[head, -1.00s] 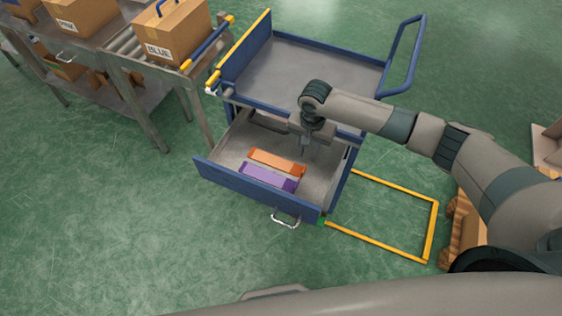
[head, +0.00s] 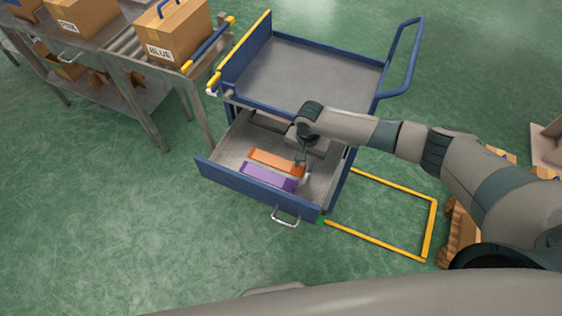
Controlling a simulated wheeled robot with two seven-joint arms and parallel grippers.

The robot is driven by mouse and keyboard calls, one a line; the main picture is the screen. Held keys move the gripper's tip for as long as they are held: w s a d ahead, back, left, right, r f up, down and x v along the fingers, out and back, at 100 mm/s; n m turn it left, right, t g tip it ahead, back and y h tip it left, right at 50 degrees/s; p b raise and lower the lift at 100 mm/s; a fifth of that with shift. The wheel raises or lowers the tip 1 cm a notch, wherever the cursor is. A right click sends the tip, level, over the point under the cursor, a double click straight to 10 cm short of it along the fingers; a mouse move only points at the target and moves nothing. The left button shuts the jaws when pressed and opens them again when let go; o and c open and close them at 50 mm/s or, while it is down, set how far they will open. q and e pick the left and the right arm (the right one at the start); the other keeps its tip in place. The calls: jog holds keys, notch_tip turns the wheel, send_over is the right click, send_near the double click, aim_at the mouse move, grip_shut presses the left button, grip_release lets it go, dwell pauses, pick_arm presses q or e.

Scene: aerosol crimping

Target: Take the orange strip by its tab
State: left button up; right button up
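The orange strip (head: 273,161) lies in the open drawer (head: 230,149) of the blue cart, behind the purple strip (head: 266,177). My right gripper (head: 303,164) points down into the drawer at the right end of the orange strip. Its fingertips are at or just above that end and partly cover it. The strip's tab is too small and too hidden to make out. I cannot tell whether the fingers touch the strip or how far apart they are. My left gripper is not in view.
The cart's top tray (head: 315,75) overhangs the back of the drawer, close to my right wrist. The drawer front with its handle (head: 286,217) stands toward me. A bench with a box marked BLUE (head: 175,35) is at left. A yellow floor outline (head: 385,240) lies at right.

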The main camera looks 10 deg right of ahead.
jog(key=shift+f, duration=1.15)
jog(key=shift+c, duration=0.6)
grip_shut()
